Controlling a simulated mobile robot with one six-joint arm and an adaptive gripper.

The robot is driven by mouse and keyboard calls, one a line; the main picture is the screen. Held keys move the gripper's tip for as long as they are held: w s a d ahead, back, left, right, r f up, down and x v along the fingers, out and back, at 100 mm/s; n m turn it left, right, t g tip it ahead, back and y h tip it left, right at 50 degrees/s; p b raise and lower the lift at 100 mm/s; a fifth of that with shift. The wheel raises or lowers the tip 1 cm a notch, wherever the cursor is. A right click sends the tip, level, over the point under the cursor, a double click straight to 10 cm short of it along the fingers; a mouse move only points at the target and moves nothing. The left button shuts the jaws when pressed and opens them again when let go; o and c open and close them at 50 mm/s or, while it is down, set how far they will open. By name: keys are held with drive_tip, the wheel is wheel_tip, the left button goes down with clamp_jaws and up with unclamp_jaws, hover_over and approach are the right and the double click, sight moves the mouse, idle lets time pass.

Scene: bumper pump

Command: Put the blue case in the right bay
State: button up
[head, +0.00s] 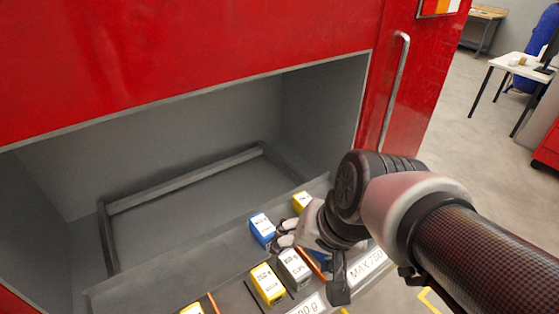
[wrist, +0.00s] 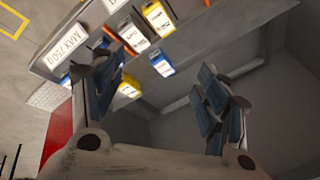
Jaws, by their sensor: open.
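A blue case (head: 262,229) with a white-labelled top stands on the grey ledge, left of my gripper (head: 284,241) in the head view. In the wrist view the blue case (wrist: 162,64) shows beyond and between the open fingers of my gripper (wrist: 163,75). The gripper is empty; I cannot tell whether a finger touches the case. The right bay, by the label "MAX 750" (head: 366,265), is largely hidden by my wrist. A partly hidden blue patch (wrist: 101,42) shows near that label in the wrist view; I cannot tell what it is.
A grey-white case (head: 294,268) and a yellow case (head: 268,285) stand close in front of the gripper. Another yellow case (head: 302,202) stands behind it. Orange dividers (head: 213,302) mark the bays. The recess (head: 190,200) behind the ledge looks empty.

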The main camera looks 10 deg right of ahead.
drive_tip(key=s+d+r+n+h, duration=0.1)
drive_tip(key=s+n, duration=0.4)
drive_tip(key=s, duration=0.1)
drive_tip(key=shift+d+r+n+h, duration=0.25)
drive_tip(key=shift+r+n+h, duration=0.05)
